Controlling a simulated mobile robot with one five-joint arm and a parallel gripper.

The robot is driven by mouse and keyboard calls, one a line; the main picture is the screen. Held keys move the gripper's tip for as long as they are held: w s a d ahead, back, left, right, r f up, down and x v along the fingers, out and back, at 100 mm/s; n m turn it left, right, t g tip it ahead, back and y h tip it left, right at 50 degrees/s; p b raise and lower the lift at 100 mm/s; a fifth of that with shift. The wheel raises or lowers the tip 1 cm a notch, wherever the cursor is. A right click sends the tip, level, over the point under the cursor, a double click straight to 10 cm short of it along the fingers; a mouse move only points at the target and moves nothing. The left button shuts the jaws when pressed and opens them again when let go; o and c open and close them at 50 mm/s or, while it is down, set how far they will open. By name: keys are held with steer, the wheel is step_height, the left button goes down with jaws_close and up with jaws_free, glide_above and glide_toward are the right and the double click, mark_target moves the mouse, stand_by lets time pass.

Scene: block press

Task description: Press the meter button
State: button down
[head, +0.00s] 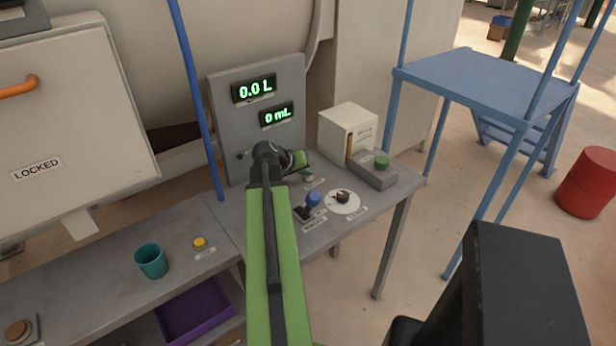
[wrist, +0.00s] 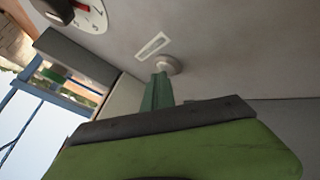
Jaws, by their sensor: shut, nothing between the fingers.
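A small pale round button (head: 308,178) sits on the grey bench under the meter panel (head: 228,132), with an unreadable label beside it. The panel's green displays read 0.0 L (head: 254,89) and 0 mL (head: 277,115). My gripper (head: 304,164) is shut and empty, its tip right by the pale button in the head view. In the wrist view, the green closed fingers (wrist: 158,90) point at the pale button (wrist: 170,65) and partly overlap it. I cannot tell whether they touch it.
A grey box with a green button (head: 381,162) and a white box (head: 347,134) stand right. A teal cup (head: 151,261) and yellow button (head: 199,243) are left. A blue post (head: 197,95) rises left of the panel.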

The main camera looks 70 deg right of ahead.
mark_target(307, 178)
steer(key=shift+r, duration=0.1)
steer(key=shift+r+p, duration=0.85)
steer(key=shift+p, duration=0.1)
step_height(307, 178, up, 5)
steer(key=p, duration=0.5)
